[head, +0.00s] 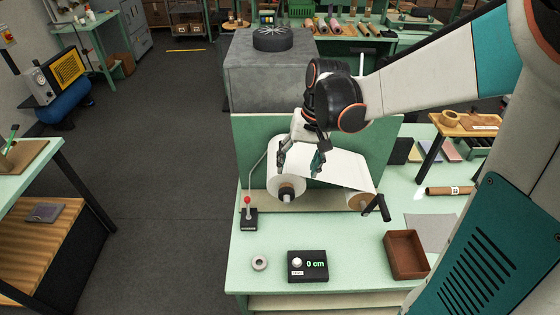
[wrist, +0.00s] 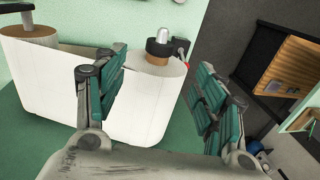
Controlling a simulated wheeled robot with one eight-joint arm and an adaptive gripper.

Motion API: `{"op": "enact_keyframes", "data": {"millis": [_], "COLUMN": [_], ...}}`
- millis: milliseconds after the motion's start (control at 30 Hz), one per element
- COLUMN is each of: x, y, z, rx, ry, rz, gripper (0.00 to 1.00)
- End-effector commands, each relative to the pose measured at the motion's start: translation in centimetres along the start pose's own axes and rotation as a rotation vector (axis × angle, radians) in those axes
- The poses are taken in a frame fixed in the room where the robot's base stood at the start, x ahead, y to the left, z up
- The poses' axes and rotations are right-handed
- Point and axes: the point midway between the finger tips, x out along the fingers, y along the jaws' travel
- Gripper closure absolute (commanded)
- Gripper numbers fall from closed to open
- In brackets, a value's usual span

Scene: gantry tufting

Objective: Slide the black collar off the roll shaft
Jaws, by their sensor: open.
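The black collar (head: 286,192) sits around the roll shaft (head: 289,198) at the front face of the left white roll (head: 271,187). In the wrist view the silver shaft end (wrist: 162,36) stands out from the roll, with a dark band, the collar (wrist: 158,49), around its base. My gripper (head: 300,171) is open and empty, above and behind the collar in the head view. In the wrist view its two teal fingers (wrist: 158,92) are spread wide, with the white roll seen between them. The fingers look apart from the collar.
A red-knobbed lever (head: 248,214) stands left of the roll. A black crank (head: 376,208) juts out at the right roll. A grey ring (head: 260,263), a counter box reading 0 cm (head: 307,266) and a brown tray (head: 405,254) lie in front. The table between is clear.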

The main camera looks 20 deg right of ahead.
Motion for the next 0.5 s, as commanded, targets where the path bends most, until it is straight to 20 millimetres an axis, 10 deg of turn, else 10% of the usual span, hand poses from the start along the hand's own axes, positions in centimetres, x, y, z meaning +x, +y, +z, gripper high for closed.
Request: {"op": "enact_keyframes", "data": {"millis": [500], "x": [9.1], "y": [0.0], "z": [0.0], "rx": [-0.002], "ry": [0.001], "rz": [0.000], "gripper": [0.36]}}
